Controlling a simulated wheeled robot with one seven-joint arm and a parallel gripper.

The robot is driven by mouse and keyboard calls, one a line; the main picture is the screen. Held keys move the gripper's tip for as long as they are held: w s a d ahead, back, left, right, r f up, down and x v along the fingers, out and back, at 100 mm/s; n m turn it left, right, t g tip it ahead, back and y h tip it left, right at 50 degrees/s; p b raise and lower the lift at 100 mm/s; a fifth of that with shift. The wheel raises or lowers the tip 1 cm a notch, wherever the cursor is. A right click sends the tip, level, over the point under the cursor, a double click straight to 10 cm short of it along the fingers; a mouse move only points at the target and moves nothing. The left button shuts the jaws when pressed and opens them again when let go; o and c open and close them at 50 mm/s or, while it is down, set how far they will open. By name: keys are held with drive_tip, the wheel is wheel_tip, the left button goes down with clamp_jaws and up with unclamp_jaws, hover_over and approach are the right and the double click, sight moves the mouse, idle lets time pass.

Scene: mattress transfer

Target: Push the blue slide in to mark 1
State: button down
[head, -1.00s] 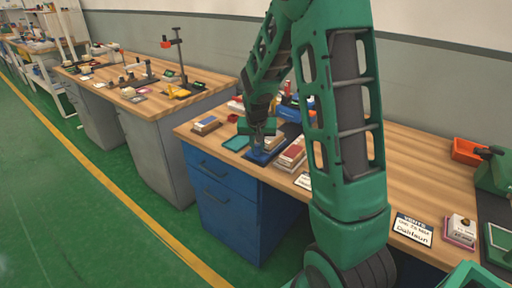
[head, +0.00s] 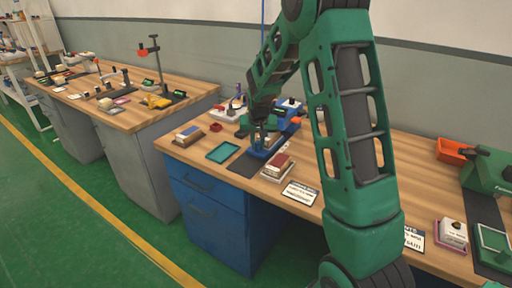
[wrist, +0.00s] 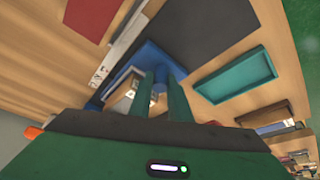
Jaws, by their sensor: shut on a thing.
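The blue slide (head: 257,151) is on a dark mat (head: 243,166) on the wooden bench, in front of a blue fixture (head: 288,121). In the wrist view the blue slide (wrist: 150,60) has an upright blue part at my fingers. My gripper (head: 262,136) is lowered onto the slide and shut on it; its two fingers (wrist: 164,88) show in the wrist view. A pale strip with small printing (wrist: 120,48) lies beside the slide in the wrist view. Mark 1 cannot be read, and the fingers hide part of the slide.
A teal tray (head: 222,152) lies left of the mat. A red-topped block (head: 278,166) stands close on the right, with a white printed card (head: 300,192) beyond it.

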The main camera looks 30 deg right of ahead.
drive_tip(key=shift+a, duration=0.1)
drive_tip(key=c, duration=1.9)
unclamp_jaws()
drive_tip(key=v, duration=1)
drive_tip(key=shift+s+a+r, duration=0.1)
drive_tip(key=shift+r, duration=0.25)
drive_tip(key=s+d+r+g, duration=0.1)
drive_tip(key=s+d+r, duration=0.1)
drive_tip(key=s, duration=0.8)
drive_tip(key=s+d+r+g, duration=0.1)
drive_tip(key=s+d, duration=0.1)
drive_tip(key=s, duration=0.9)
drive_tip(key=s+a, duration=0.1)
drive_tip(key=s, duration=0.5)
drive_tip(key=s+a+f+g+y, duration=0.1)
drive_tip(key=s, duration=0.6)
drive_tip(key=s+a+m+g+y, duration=0.1)
drive_tip(key=s, duration=0.5)
drive_tip(key=shift+s+a+f, duration=0.2)
drive_tip(key=shift+s+a, duration=0.05)
drive_tip(key=shift+s, duration=0.05)
